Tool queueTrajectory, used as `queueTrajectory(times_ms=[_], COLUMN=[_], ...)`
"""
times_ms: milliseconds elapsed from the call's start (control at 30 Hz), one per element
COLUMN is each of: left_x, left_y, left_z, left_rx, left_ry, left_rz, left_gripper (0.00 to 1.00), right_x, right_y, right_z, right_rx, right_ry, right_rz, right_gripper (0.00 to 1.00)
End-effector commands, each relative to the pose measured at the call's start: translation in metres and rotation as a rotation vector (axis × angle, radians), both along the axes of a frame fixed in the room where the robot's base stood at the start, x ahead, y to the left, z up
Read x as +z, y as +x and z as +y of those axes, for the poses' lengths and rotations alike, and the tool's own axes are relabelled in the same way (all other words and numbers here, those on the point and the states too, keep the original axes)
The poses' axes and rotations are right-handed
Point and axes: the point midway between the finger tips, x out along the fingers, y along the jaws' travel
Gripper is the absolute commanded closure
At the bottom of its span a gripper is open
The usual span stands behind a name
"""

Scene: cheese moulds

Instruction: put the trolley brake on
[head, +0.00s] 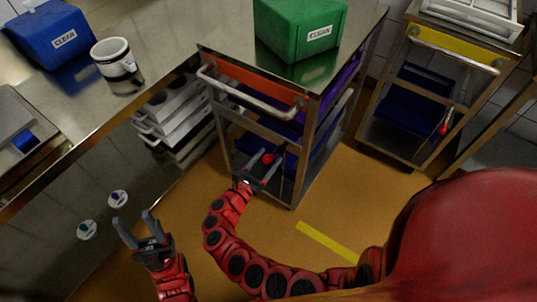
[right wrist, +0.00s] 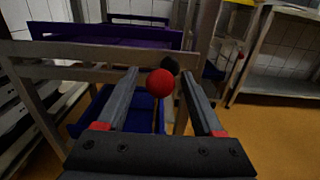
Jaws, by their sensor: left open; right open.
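The near trolley (head: 260,74), steel with an orange panel and a rail handle, stands below the green bin. Its brake lever ends in a red ball knob (head: 268,158), also seen in the right wrist view (right wrist: 160,82), with its thin stem running down below. My right gripper (head: 265,164) is open at the knob. In the right wrist view the knob appears between its two fingers (right wrist: 160,74); I cannot tell whether they touch it. My left gripper (head: 134,217) is open and empty, away from the trolley at lower left.
A second trolley (head: 455,50) with a yellow panel and a red-tipped lever (head: 445,127) stands at right. A green bin (head: 300,30), a blue bin (head: 48,34) and a white cup (head: 114,66) sit on steel surfaces. A yellow strip (head: 328,242) marks open floor.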

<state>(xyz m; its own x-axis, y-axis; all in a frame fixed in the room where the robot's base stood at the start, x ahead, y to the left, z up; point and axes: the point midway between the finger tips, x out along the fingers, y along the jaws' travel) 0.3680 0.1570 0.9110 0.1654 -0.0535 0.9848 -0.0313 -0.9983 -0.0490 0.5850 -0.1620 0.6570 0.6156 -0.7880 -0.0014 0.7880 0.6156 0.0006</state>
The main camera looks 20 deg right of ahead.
Motion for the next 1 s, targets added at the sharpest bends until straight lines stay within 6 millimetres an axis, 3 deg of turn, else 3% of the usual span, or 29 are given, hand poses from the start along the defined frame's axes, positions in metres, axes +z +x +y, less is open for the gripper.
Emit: queueTrajectory(times_ms=[133,500,1000], left_x=[-0.0003,-0.0003,-0.0002], left_y=[0.0,0.0,0.0001], left_z=[0.0,0.0,0.0], left_rx=[0.0,0.0,0.0], left_ry=[0.0,0.0,0.0], left_rz=[0.0,0.0,0.0], left_gripper=[0.5,0.5,0.5], right_x=[-0.0002,0.0001,0.0004], right_y=[0.0,0.0,0.0], right_z=[0.0,-0.0001,-0.0003], right_rx=[0.0,-0.001,-0.001], right_ry=[0.0,-0.001,-0.002], right_rz=[0.0,0.0,0.0], right_gripper=[0.35,1.0,1.0])
